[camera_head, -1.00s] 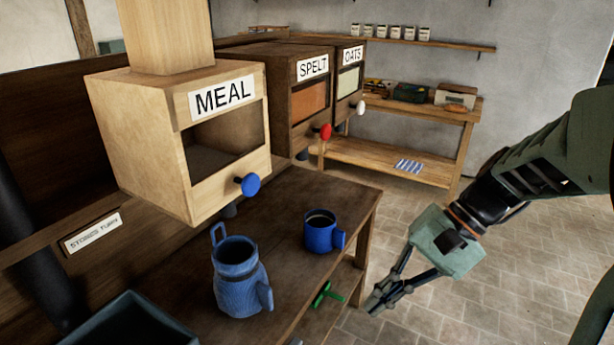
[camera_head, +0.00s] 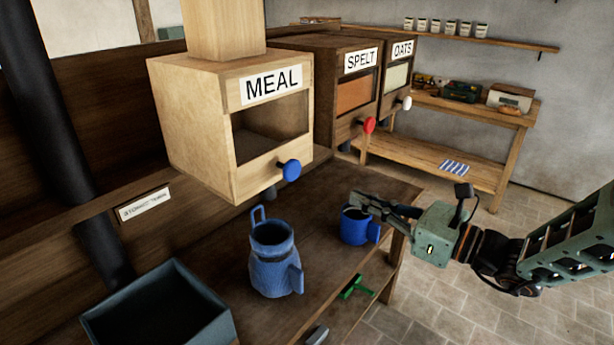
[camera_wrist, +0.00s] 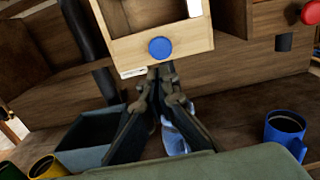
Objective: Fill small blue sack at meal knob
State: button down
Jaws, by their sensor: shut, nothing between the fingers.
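The meal bin (camera_head: 205,130) is a pale wood box labelled MEAL, with a dark window and a blue knob (camera_head: 290,170) on its front. The small blue sack (camera_head: 275,275) stands upright and open-topped on the bench below the knob, with a loop rising from its rim. My gripper (camera_head: 360,204) is shut and empty, and overlaps the blue mug's rim in the head view. In the wrist view its fingertips (camera_wrist: 164,72) point towards the blue knob (camera_wrist: 160,48), apart from it. The sack (camera_wrist: 174,138) is partly hidden behind the fingers there.
A blue mug (camera_head: 354,230) stands right of the sack. A grey-green open box (camera_head: 150,325) is at the front left. The spelt bin's red knob (camera_head: 369,125) and oats bin's white knob (camera_head: 406,103) lie farther back. A green tool (camera_head: 354,287) is on the lower shelf.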

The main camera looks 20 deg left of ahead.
aim_at(294, 171)
dwell(0.3)
jog(key=p+x, duration=0.2)
jog(key=x, duration=1.2)
jog(key=shift+w, duration=0.1)
jog(key=b+x, duration=0.1)
jog(key=x, duration=0.1)
jog(key=shift+a, duration=0.35)
jog(key=shift+w+a, duration=0.2)
jog(key=shift+a, duration=0.15)
jog(key=shift+d+r, duration=0.1)
dwell(1.6)
